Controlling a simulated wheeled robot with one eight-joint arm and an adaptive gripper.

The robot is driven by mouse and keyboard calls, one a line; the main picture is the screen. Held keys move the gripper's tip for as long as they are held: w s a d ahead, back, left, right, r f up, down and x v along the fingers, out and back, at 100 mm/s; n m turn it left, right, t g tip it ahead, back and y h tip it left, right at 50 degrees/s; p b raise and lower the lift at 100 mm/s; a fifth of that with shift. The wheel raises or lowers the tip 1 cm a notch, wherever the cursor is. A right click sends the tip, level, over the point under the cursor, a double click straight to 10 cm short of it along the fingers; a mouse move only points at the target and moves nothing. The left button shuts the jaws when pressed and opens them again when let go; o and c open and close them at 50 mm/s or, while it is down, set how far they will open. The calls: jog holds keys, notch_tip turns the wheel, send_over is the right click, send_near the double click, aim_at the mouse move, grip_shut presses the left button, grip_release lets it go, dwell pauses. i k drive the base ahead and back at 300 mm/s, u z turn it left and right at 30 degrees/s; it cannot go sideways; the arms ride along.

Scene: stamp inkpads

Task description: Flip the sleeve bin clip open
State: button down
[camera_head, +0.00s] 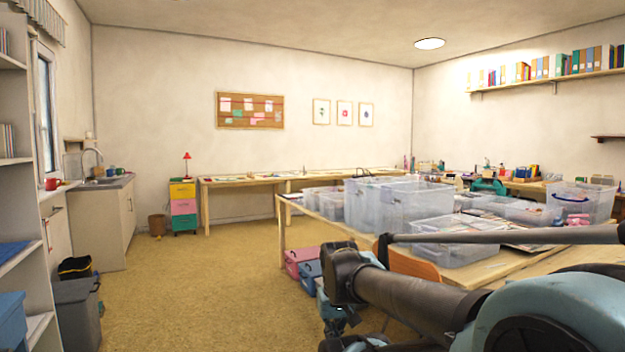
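Several clear plastic bins stand on the wooden table at the right. My arm reaches in from the lower right, in front of the table. My gripper (337,324) seems to be the dark part hanging below the arm's end, away from the bins. Its fingers are not clear.
The wooden table (499,268) fills the right side. Pink and blue boxes (301,261) sit on the floor under it. An orange chair (413,267) stands by its near edge, partly behind my arm. The carpet (200,285) is open at the left and centre.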

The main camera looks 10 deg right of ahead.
aim_at(351, 186)
jog(key=u, duration=0.1)
jog(key=i, duration=1.4)
jog(key=z, duration=0.75)
